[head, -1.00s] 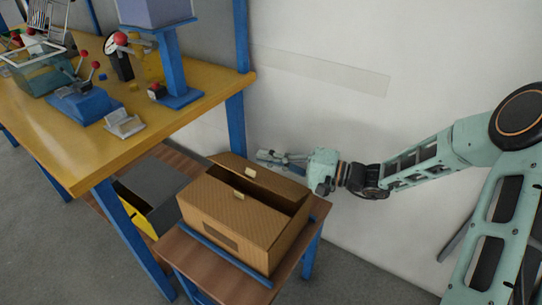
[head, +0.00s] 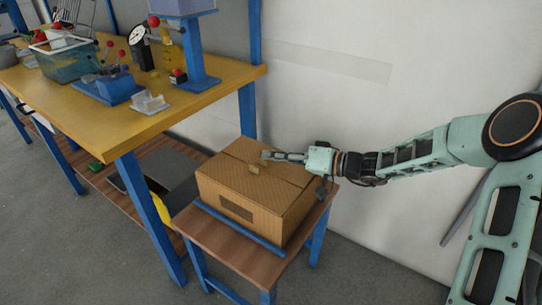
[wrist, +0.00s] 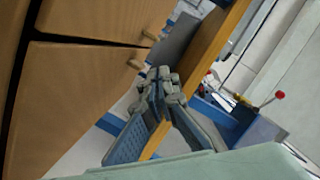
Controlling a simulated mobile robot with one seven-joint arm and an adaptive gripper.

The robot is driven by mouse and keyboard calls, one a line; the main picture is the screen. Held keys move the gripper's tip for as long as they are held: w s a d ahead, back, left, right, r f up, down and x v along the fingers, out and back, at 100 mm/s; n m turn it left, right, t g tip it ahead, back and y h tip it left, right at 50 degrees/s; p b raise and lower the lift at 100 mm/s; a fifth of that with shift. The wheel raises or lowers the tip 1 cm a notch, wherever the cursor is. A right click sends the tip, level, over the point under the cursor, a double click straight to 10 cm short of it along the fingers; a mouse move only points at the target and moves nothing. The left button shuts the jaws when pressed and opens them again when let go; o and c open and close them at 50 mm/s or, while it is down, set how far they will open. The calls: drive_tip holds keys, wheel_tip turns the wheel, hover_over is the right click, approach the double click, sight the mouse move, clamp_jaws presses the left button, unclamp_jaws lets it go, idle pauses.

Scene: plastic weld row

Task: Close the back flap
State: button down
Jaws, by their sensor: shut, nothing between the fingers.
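A brown cardboard box (head: 245,210) stands on a small wooden table. Its back flap (head: 245,149) now lies down, close to level with the front flap (head: 232,173). My gripper (head: 266,156) is shut and empty, over the top of the box near the tabs. It also shows shut in the wrist view (wrist: 160,74). Whether it touches the flap I cannot tell.
The small table (head: 205,240) has a blue bar along the box's front edge. A yellow workbench (head: 120,125) with tools and blue fixtures stands at left. A dark bin (head: 165,180) sits on its lower shelf. The white wall (head: 340,120) is behind my arm.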

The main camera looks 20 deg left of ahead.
drive_tip(key=shift+s+a+f, duration=0.1)
drive_tip(key=shift+s+f, duration=0.05)
drive_tip(key=shift+f, duration=0.2)
drive_tip(key=shift+f, duration=0.1)
idle(0.4)
